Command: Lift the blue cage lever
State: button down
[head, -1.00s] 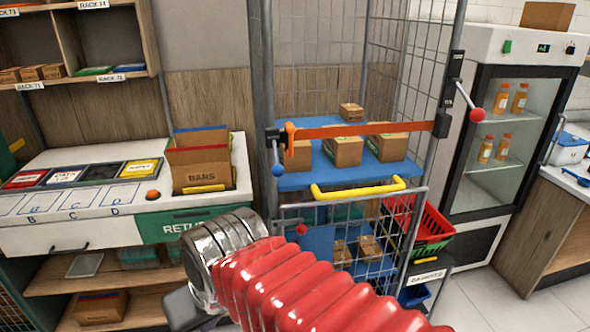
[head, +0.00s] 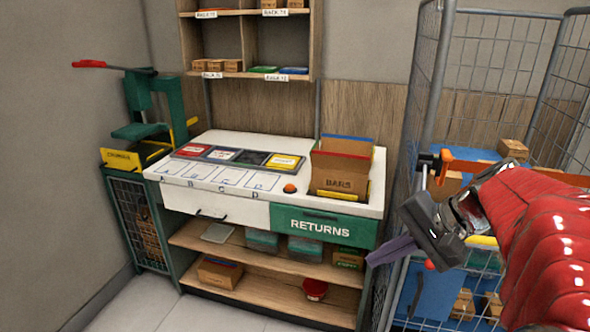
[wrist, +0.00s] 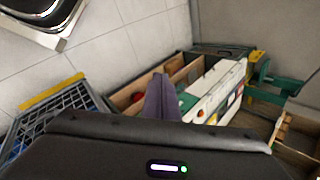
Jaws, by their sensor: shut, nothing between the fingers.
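The cage (head: 441,75) stands at the right in the head view. The lever (head: 424,178) hangs from a black latch on its left front post, at the end of an orange strap (head: 550,172). Only its thin rod shows; its blue knob seems hidden behind my wrist. My gripper (head: 372,261) is shut and empty, pointing left, below and left of the lever and in front of the cage's left edge. In the wrist view the closed purple-grey fingers (wrist: 160,80) point away toward the returns counter; the lever does not show there.
A white returns counter (head: 330,222) with a brown box (head: 340,165) stands left of the cage. A green press (head: 150,110) with a red handle is at the far left. The cage has a yellow bar (head: 480,240). Floor is free in front of the counter.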

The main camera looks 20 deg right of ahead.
aim_at(424, 182)
jog(key=s+d+r+m+t+h, duration=0.1)
jog(key=d+r+m+t, duration=0.2)
jog(key=d, duration=0.8)
jog(key=s+d+r+m+t+h, duration=0.1)
jog(key=d+r+m+t, duration=0.3)
jog(key=d, duration=0.8)
jog(key=shift+s+r+m+t, duration=0.2)
jog(key=shift+r+m+t, duration=0.1)
jog(key=shift+w, duration=0.1)
jog(key=w+a+f, duration=0.2)
jog(key=w+a, duration=0.3)
jog(key=w, duration=0.2)
jog(key=shift+w+a, duration=0.15)
jog(key=shift+w, duration=0.1)
